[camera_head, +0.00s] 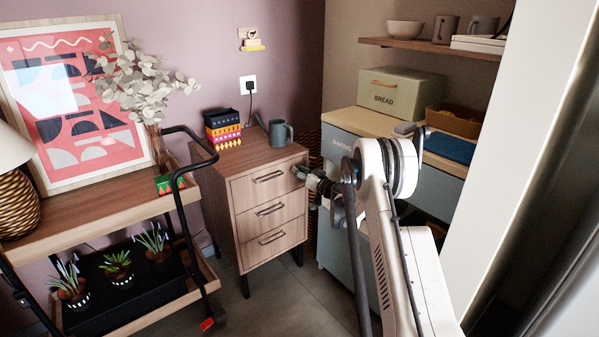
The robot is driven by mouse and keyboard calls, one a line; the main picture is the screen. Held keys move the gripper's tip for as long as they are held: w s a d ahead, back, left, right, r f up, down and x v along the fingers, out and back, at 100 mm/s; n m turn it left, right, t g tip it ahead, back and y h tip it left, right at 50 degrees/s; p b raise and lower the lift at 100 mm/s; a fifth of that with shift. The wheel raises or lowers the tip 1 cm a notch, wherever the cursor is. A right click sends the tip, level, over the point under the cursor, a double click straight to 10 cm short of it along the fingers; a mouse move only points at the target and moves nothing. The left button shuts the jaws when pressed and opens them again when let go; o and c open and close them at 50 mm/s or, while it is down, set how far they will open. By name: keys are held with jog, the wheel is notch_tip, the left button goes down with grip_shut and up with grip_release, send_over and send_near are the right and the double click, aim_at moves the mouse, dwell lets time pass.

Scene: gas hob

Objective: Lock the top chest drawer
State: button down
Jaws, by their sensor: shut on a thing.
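The wooden chest (222,208) stands against the wall in the middle, with three drawers stacked in its front. Its top drawer (244,193) looks closed, flush with the drawers below, and has a dark bar handle (268,177). My gripper (301,171) is at the upper right corner of the top drawer's front, reaching in from the right. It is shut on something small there. The fingers hide that thing, and a lock or key cannot be made out at this size. The handle is to the left of my fingers, apart from them.
A dark mug (279,134) and stacked patterned boxes (222,128) stand on the chest. A trolley (90,218) with a black rail is close on the left. A blue-grey cabinet (346,262) with a bread box (400,93) is on the right, behind my arm. Floor in front is clear.

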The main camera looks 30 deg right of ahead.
jog(key=m, duration=1)
jog(key=shift+m, duration=2.3)
jog(key=c, duration=1.5)
grip_release()
